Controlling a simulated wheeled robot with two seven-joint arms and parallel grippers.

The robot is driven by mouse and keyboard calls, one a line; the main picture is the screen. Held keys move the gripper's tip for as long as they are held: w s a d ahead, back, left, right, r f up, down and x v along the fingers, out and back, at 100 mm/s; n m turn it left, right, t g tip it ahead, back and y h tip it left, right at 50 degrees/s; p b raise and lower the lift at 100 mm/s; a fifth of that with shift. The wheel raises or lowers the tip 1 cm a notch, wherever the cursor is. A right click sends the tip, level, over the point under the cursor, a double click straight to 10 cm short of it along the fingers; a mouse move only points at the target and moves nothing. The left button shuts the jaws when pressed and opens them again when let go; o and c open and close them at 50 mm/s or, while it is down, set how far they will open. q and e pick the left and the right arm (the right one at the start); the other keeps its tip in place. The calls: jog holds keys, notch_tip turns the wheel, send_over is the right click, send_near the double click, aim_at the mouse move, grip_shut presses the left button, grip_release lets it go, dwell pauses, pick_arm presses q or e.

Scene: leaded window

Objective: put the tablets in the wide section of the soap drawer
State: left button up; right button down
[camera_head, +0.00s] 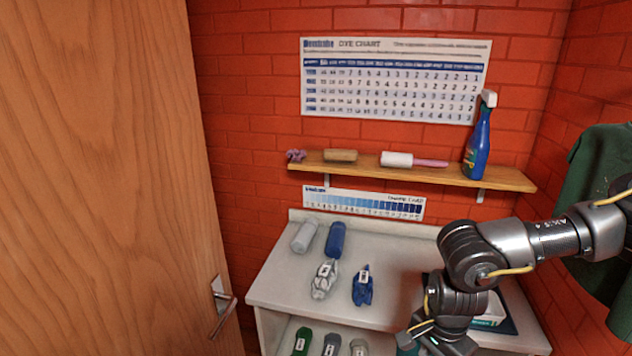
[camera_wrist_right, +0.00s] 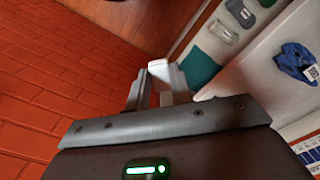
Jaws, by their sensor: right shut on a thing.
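My right gripper (camera_head: 414,335) is low at the front right of the counter, its hand partly cut off by the lower edge of the head view. In the right wrist view its two pale fingers (camera_wrist_right: 160,84) are close together, with a small white thing (camera_wrist_right: 159,67) between their tips. It looks like a tablet, but most of it is hidden. A white open container (camera_head: 491,312), possibly the soap drawer, is on a dark mat behind my right arm. Its sections cannot be made out. My left gripper is not in view.
The white counter (camera_head: 285,278) holds grey and blue rolls, a grey-white bundle (camera_head: 324,280) and a blue bundle (camera_head: 362,287). Rolled cloths fill the shelf below. A wooden shelf (camera_head: 455,173) with a blue spray bottle (camera_head: 478,142) is above. A wooden door (camera_head: 110,180) stands left.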

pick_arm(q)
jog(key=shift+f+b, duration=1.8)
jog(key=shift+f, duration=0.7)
